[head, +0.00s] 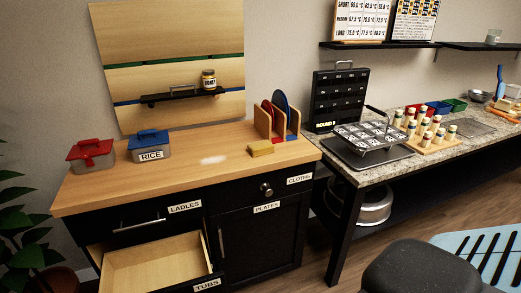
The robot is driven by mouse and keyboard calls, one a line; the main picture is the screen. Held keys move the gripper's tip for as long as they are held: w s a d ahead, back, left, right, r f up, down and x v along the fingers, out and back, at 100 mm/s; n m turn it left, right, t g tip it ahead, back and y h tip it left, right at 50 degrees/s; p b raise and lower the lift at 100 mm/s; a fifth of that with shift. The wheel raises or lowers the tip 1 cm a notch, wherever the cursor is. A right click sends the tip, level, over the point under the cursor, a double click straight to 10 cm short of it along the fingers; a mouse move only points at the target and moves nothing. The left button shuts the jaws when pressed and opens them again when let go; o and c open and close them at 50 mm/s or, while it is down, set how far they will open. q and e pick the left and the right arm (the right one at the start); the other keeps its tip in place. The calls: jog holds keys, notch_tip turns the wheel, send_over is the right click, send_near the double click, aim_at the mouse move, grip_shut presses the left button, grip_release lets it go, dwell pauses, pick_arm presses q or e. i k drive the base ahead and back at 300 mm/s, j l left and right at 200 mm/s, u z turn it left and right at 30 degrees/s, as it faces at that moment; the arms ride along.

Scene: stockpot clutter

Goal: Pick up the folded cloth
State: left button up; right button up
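A small yellow folded-looking block (260,148) lies on the wooden counter top (205,166), near the front of the plate rack. It may be the folded cloth, but it is too small to tell it from a sponge. A drawer labelled CLOTHS (299,180) is shut below the counter's right end, and its inside is hidden. Neither of my grippers is in view.
An open, empty drawer labelled TUBS (160,270) juts out low at left. A red tub (91,156) and a blue-lidded RICE tub (150,147) stand on the counter. A plate rack (277,122) stands at its back right. A metal pot (372,205) sits under the granite table.

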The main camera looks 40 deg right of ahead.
aim_at(264, 148)
jog(key=l+u, duration=0.2)
jog(key=l, duration=0.55)
jog(key=l+u, duration=0.15)
jog(key=l, duration=0.6)
jog(key=k+l+u, duration=0.2)
jog(key=l, duration=0.55)
